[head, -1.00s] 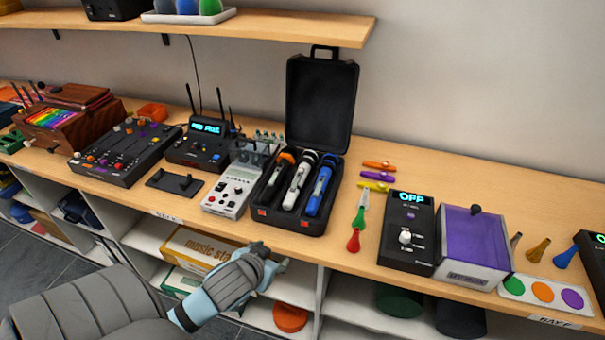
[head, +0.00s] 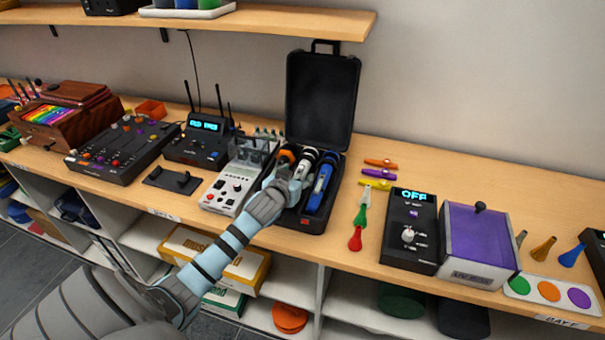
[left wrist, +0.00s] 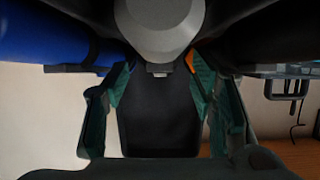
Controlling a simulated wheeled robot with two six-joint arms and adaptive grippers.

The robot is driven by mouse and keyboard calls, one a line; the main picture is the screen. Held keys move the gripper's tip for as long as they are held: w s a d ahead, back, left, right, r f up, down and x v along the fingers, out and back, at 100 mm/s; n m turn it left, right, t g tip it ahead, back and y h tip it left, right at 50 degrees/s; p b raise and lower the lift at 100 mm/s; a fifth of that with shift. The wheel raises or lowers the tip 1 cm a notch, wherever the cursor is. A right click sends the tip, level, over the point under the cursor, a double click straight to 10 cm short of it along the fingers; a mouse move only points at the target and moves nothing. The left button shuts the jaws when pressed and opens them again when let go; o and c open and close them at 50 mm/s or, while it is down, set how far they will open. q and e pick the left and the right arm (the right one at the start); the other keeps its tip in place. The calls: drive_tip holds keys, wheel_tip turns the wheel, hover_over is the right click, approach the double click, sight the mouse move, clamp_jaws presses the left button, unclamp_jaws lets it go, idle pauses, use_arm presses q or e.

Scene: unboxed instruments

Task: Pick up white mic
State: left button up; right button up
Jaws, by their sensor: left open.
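The white mic (head: 306,160) lies between an orange-banded mic (head: 287,154) and a blue mic (head: 319,188) in an open black case (head: 319,104). My left gripper (head: 289,180) is over the case and hides the lower part of the white mic. In the left wrist view, the open fingers (left wrist: 160,82) point toward the case lid, with the pale end of the white mic (left wrist: 158,25) close above the gap between them. The blue mic (left wrist: 45,35) is to its left. Contact with the white mic cannot be told. My right gripper is not in view.
A grey mixer (head: 232,187) stands left of the case. A wall shelf (head: 270,24) hangs above. Bare tabletop shows behind the black box.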

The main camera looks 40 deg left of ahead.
use_arm(q)
drive_tip(key=shift+w+f, duration=0.1)
drive_tip(key=shift+w, duration=0.1)
drive_tip(key=shift+s, duration=0.1)
clamp_jaws()
